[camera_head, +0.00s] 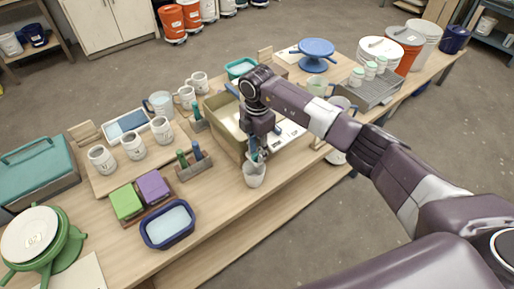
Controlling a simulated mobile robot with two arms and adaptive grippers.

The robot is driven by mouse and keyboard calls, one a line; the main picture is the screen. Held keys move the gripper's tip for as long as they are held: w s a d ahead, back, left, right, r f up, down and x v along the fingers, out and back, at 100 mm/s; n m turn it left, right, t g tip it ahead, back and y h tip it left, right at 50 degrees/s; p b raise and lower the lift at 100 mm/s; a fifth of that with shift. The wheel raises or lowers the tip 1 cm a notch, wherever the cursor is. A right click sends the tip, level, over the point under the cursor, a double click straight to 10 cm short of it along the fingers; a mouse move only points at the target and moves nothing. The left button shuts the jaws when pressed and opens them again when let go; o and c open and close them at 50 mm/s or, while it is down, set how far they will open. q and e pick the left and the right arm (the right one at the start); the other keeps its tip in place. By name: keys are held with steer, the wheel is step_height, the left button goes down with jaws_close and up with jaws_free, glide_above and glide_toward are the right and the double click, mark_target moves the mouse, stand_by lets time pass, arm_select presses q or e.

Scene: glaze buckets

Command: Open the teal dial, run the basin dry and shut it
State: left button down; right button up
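The basin (222,118) is a tan box on the wooden table, near the middle of the view. My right arm comes in from the right, and its gripper (259,152) points down at the basin's front right corner. A small teal part, perhaps the dial (264,154), shows beside the fingertips; most of it is hidden. I cannot tell whether the fingers touch it or are closed. A pale grey cup (254,178) stands just below the gripper, near the table's front edge. The basin's inside is partly hidden by my arm. My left gripper is not in view.
Green and purple blocks (153,187), a blue tub (167,225) and a tool holder (194,169) stand left of the cup. Several mugs (133,145) stand behind them. A grey rack (370,91) and buckets (404,45) stand at the right.

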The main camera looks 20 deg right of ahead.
steer(key=shift+f, duration=0.1)
steer(key=shift+c, duration=0.2)
jaws_close()
steer(key=n+b, duration=0.2)
steer(key=b, duration=0.1)
steer(key=shift+w+f+n, duration=0.1)
steer(key=shift+f+n, duration=0.1)
steer(key=shift+n, duration=0.2)
steer(key=n+b, duration=0.5)
steer(key=shift+n, duration=0.3)
steer(key=n+b, duration=0.2)
steer(key=n, duration=0.1)
steer(key=shift+b, duration=0.35)
steer(key=shift+r+n+b, duration=0.2)
steer(key=shift+n+b, duration=0.95)
steer(key=shift+n, duration=0.75)
